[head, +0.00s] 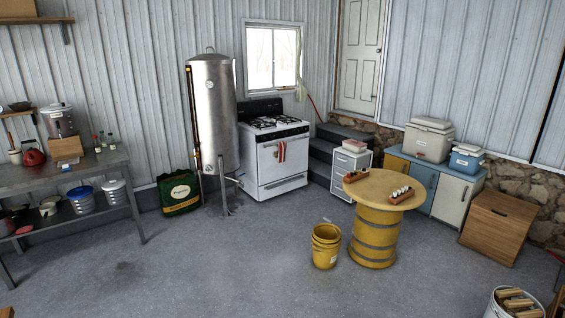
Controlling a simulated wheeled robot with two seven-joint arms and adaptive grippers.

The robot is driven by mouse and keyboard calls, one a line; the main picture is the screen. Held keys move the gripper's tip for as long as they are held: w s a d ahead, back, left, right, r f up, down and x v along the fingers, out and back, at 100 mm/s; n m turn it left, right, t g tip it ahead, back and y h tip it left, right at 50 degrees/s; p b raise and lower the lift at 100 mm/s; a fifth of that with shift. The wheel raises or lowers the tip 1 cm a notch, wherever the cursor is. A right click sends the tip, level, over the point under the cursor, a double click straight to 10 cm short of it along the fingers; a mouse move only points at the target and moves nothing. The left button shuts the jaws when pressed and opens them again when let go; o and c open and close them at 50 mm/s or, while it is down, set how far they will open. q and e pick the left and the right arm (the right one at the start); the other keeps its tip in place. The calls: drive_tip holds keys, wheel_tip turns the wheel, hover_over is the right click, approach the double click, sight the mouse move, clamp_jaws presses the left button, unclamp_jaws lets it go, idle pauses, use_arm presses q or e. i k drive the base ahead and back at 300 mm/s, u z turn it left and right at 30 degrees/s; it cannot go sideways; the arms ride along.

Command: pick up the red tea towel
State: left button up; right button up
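A red tea towel (282,151) hangs down the front of the white stove (268,165), near the top of the oven door. It is small in the head view, and looks draped over the oven handle. The stove stands against the back wall, across the room from me. Neither of my grippers shows in this view.
A tall metal tank (213,115) on legs stands left of the stove. A green bag (179,193) sits beside it. A yellow barrel table (373,240) and yellow buckets (326,246) stand at centre right. A metal workbench (95,172) lines the left. Grey floor between is clear.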

sight(281, 146)
drive_tip(key=u, duration=0.2)
drive_tip(key=i, duration=1.95)
drive_tip(key=u, duration=0.25)
drive_tip(key=i, duration=4.35)
drive_tip(key=z, duration=0.2)
